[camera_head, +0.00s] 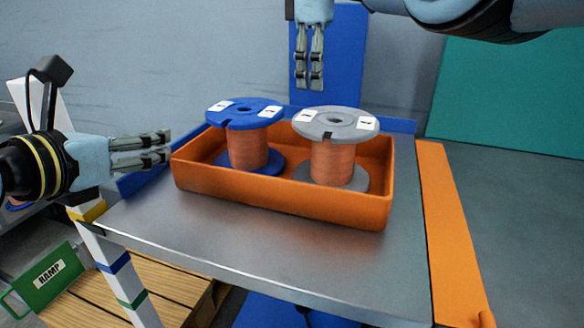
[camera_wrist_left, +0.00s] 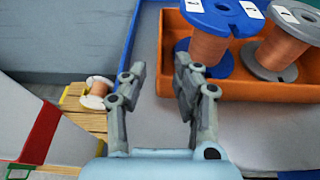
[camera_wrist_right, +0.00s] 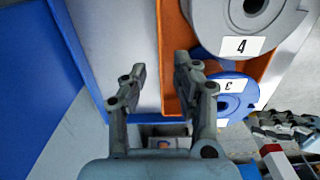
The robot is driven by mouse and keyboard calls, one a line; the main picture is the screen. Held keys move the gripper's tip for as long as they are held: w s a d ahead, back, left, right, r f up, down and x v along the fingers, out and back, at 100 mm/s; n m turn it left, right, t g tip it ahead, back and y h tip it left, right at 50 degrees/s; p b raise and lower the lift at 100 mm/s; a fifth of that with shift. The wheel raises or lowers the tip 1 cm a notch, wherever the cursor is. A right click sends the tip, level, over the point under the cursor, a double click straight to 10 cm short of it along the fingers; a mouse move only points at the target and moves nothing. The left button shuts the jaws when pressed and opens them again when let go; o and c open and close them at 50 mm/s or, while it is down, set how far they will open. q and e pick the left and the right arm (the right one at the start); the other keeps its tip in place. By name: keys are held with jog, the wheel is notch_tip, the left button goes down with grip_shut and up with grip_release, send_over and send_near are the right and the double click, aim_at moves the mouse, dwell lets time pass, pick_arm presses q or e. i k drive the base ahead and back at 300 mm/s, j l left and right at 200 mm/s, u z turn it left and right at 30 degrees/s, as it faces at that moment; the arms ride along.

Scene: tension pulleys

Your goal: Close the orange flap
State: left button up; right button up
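The orange flap (camera_head: 452,230) is a long flat panel along the right edge of the metal table (camera_head: 270,245). It sticks outward from that edge and looks folded out. My right gripper (camera_head: 309,82) points down above the back of the table, left of the flap and apart from it. Its fingers are apart and empty, as the right wrist view (camera_wrist_right: 160,68) also shows. My left gripper (camera_head: 165,146) is at the table's left side, close to the orange tray, far from the flap. Its fingers are apart and empty in the left wrist view (camera_wrist_left: 160,70).
The orange tray (camera_head: 280,203) holds a blue spool (camera_head: 246,148) and a grey spool (camera_head: 333,150), both copper-wound and upright. A blue panel (camera_head: 335,60) stands up behind the table. The table's front area is clear. A green ramp sign (camera_head: 48,275) is at lower left.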

aim_at(459, 298)
jog(key=k+j, duration=0.25)
jog(key=k, duration=0.25)
jog(key=k+j, duration=0.2)
jog(key=k, duration=0.25)
